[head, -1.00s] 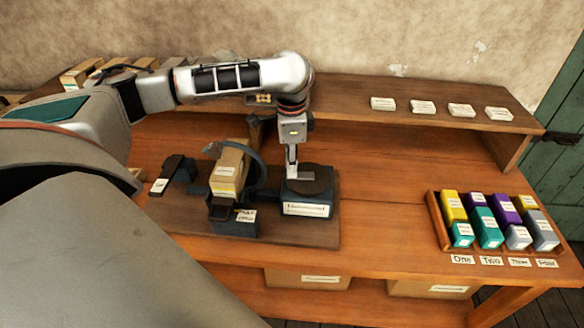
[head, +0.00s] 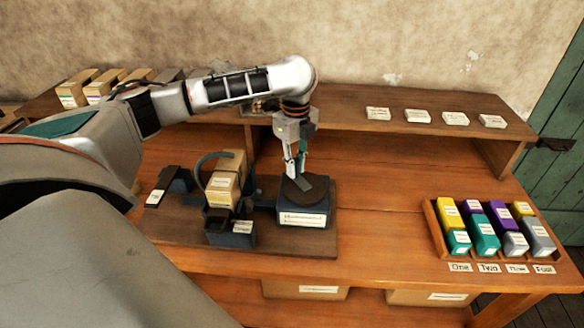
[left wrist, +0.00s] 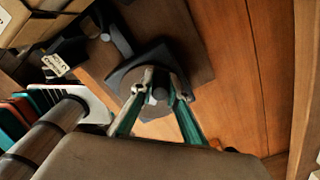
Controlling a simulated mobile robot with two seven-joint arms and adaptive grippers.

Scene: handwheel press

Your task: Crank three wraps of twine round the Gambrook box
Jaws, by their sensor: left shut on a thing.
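A tan cardboard box (head: 226,182) with pale labels stands in a dark fixture on the wooden bench; the labels are too small to read. A dark curved arm (head: 203,168) arches at the box's left side. To the right, a dark blue block (head: 290,222) with a white label carries a round dark crank disc (head: 316,197). My left gripper (head: 298,178) points down over this disc and is shut on its crank knob. In the left wrist view, both fingers (left wrist: 158,92) close around the knob (left wrist: 160,94). Twine cannot be made out. My right gripper is not in view.
A wooden tray (head: 432,225) of coloured blocks stands at right, with number cards in front. Several white cards (head: 415,115) lie on the raised shelf (head: 350,98). Boxes (head: 78,88) stand on the shelf at far left. The bench between press and tray is clear.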

